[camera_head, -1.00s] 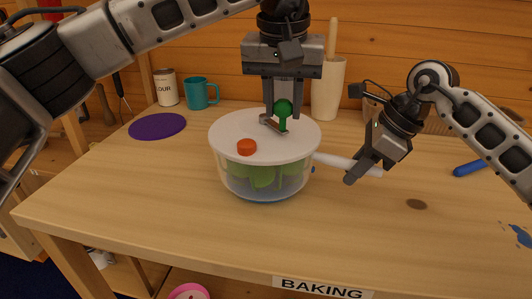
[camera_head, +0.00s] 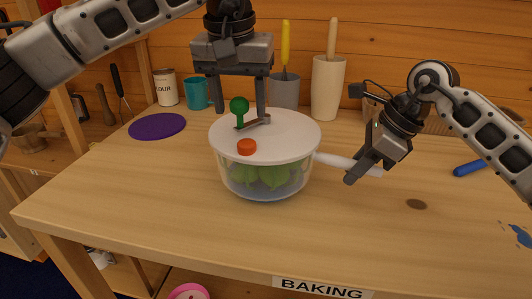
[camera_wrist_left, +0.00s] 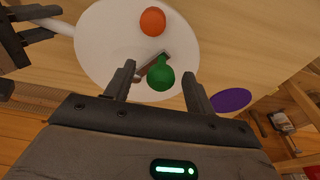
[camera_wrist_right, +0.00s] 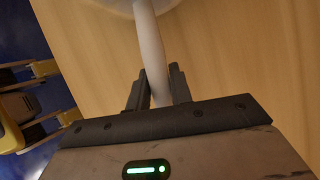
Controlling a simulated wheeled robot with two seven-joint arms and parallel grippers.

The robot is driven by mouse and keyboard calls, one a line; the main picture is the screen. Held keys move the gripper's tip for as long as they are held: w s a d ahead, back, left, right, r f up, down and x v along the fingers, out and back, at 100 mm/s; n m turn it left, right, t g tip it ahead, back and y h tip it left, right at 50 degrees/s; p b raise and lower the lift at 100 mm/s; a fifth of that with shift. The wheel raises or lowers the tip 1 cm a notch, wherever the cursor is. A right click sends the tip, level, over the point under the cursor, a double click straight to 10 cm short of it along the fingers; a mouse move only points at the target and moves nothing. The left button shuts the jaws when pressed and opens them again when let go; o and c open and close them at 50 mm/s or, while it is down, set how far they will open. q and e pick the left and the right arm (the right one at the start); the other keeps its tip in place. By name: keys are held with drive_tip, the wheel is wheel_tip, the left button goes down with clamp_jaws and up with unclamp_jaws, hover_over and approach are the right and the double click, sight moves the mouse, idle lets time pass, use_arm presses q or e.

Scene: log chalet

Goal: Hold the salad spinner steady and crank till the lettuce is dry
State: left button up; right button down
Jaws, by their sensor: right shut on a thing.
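The salad spinner stands upright on the table, with a white lid (camera_head: 285,135) and a clear bowl (camera_head: 228,183) showing green lettuce (camera_head: 272,176) inside. A crank with a green knob (camera_head: 239,105) sits on the lid and points to the left. An orange button (camera_head: 247,147) is at the lid's front. My left gripper (camera_head: 239,108) is open, its fingers apart on either side of the knob; the left wrist view shows the knob (camera_wrist_left: 160,75) between them with gaps. My right gripper (camera_head: 358,172) is shut on the spinner's white side handle (camera_head: 335,160), also seen in the right wrist view (camera_wrist_right: 150,50).
Behind the spinner stand a teal mug (camera_head: 196,93), a flour tin (camera_head: 166,87), a grey crock (camera_head: 285,90) with a yellow-handled utensil, and a cream crock (camera_head: 327,88). A purple disc (camera_head: 157,126) lies left; a blue object (camera_head: 471,168) lies right. The table front is clear.

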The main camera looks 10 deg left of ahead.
use_arm(q)
wheel_tip(320, 180, up, 7)
drive_tip(key=s, duration=0.1)
drive_tip(key=shift+s, duration=0.2)
idle(0.5)
drive_tip(key=shift+f, duration=0.1)
use_arm(e)
drive_tip(key=c, duration=1.2)
unclamp_jaws()
drive_tip(key=shift+o, duration=0.2)
